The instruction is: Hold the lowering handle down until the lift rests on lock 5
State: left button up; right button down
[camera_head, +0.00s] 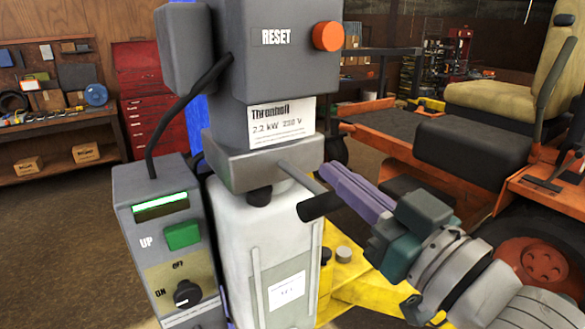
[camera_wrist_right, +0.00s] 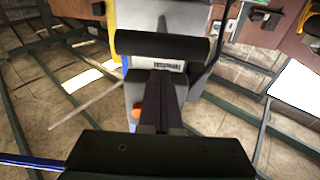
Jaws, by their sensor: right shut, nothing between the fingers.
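The lowering handle, a rod with a black grip (camera_head: 319,207), sticks out from the grey power unit (camera_head: 268,165) and slopes down to the right. In the right wrist view the black grip (camera_wrist_right: 160,46) lies crosswise just beyond the fingertips. My right gripper (camera_head: 330,172) is shut and empty, its purple fingers close above the handle. It also shows in the right wrist view (camera_wrist_right: 161,76). I cannot tell whether the fingers touch the handle. The lift's locks and their numbers cannot be made out. My left gripper is not in view.
An orange mower (camera_head: 400,150) with a tan seat stands at the right. A grey control box (camera_head: 150,205) with a green UP button and a knob stands left of the power unit. A workbench is at the back left.

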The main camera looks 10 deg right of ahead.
jog(key=shift+s+f, duration=0.15)
jog(key=shift+f, duration=0.55)
notch_tip(320, 180, down, 7)
jog(key=t+y+b, duration=0.1)
jog(key=t+b, duration=0.4)
jog(key=b, duration=1.5)
jog(key=shift+w+y, duration=0.25)
jog(key=shift+y, duration=0.05)
